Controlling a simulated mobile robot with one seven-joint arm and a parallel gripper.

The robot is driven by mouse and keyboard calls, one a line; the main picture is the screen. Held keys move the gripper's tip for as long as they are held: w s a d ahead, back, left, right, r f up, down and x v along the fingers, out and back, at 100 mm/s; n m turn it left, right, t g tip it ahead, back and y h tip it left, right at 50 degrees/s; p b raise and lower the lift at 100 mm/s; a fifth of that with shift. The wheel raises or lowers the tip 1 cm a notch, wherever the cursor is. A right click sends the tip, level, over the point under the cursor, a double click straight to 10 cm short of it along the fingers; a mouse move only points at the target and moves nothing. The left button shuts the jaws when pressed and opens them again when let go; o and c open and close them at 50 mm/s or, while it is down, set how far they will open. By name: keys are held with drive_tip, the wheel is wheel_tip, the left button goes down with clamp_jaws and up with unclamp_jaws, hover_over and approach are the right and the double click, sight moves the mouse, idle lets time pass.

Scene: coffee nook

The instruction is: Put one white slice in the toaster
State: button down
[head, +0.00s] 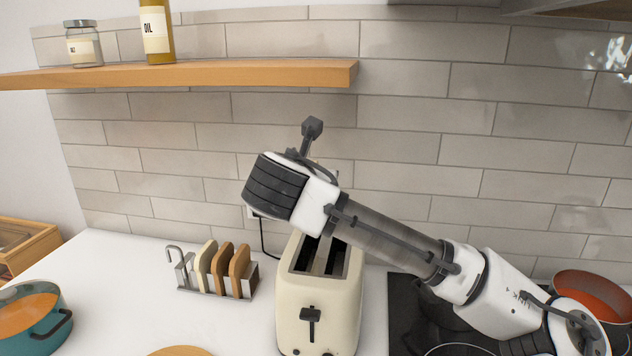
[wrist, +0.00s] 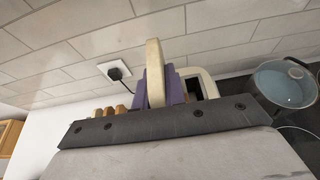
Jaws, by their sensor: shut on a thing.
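The cream toaster (head: 318,300) stands on the white counter, with two dark slots on top and a lever on its front. In the wrist view my gripper (wrist: 162,92) is shut on a pale white slice (wrist: 154,58), held upright between purple finger pads. A cream edge beside the fingers (wrist: 208,80) looks like part of the toaster. In the head view my arm reaches from the right to above and behind the toaster; the fingertips and held slice are hidden there. A metal rack (head: 250,283) left of the toaster holds another white slice (head: 206,258) and two brown slices (head: 230,268).
A teal pot (head: 35,318) is at the left, and a wooden board edge (head: 180,351) at the front. A black hob (head: 410,310) with an orange pan (head: 592,292) lies to the right. A wooden shelf (head: 200,75) with jar and oil bottle hangs above.

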drive_tip(key=shift+f+b, duration=2.8)
drive_tip(key=shift+f, duration=0.95)
drive_tip(key=c, duration=1.4)
unclamp_jaws()
drive_tip(key=shift+o, duration=0.2)
drive_tip(key=b+v, duration=0.2)
drive_tip(key=v, duration=1.1)
drive_tip(key=shift+s, duration=0.35)
drive_tip(key=shift+a+r, duration=0.15)
drive_tip(key=shift+s, duration=0.1)
